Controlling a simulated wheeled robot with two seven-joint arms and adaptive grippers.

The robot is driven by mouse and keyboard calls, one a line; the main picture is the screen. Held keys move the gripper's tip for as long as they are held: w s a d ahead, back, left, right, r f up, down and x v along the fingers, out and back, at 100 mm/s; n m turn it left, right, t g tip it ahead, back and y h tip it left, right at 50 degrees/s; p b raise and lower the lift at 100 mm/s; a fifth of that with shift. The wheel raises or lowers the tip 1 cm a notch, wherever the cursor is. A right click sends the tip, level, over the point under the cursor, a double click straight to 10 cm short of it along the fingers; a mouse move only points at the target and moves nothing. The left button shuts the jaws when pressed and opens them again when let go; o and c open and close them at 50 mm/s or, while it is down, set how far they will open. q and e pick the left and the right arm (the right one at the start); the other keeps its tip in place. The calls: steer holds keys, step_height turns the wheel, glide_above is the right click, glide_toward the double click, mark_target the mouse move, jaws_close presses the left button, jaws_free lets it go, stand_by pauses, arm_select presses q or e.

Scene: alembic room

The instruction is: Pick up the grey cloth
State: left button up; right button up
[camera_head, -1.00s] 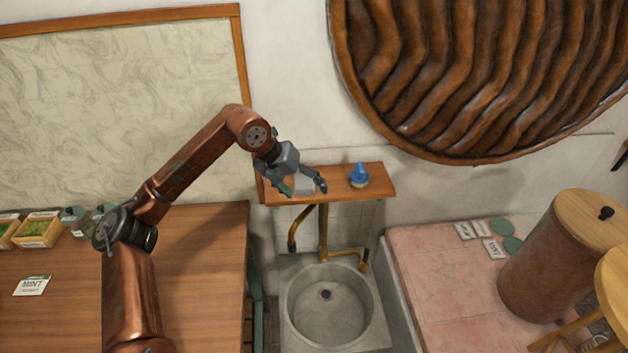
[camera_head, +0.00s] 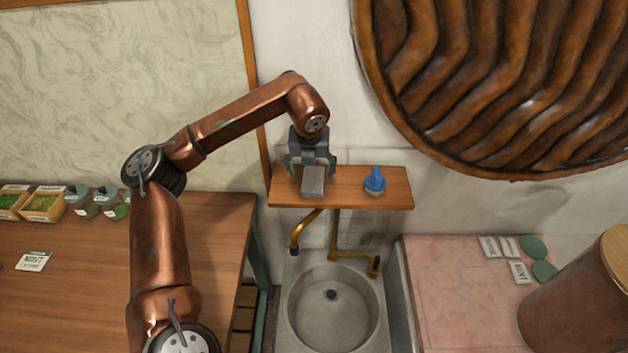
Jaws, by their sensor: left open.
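The grey cloth (camera_head: 313,183) looks like a small folded grey block on the wooden shelf (camera_head: 352,199) above the sink. My left gripper (camera_head: 312,170) is open and points down at the shelf, right at the back of the cloth. Its fingers show to either side of the cloth's far end; whether they touch it I cannot tell. The gripper hides part of the cloth's back. My right gripper is not in view.
A blue-topped object (camera_head: 375,182) stands on the shelf to the right of the cloth. A stone sink (camera_head: 301,323) with brass pipes (camera_head: 335,235) is below. A wooden table (camera_head: 225,225) is at left. A large ribbed brown disc (camera_head: 480,90) hangs at upper right.

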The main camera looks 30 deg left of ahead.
mark_target(313, 180)
arm_select(q)
steer(key=shift+w+d+f, duration=0.15)
steer(key=shift+w+f, duration=0.1)
steer(key=shift+f, duration=0.15)
steer(key=x, duration=0.4)
steer(key=shift+w+f+b, duration=0.15)
steer(key=shift+f+b, duration=0.15)
steer(key=shift+b, duration=0.1)
steer(key=shift+r, duration=0.1)
steer(key=shift+c, duration=1)
steer(key=c, duration=1)
steer(key=shift+r, duration=0.1)
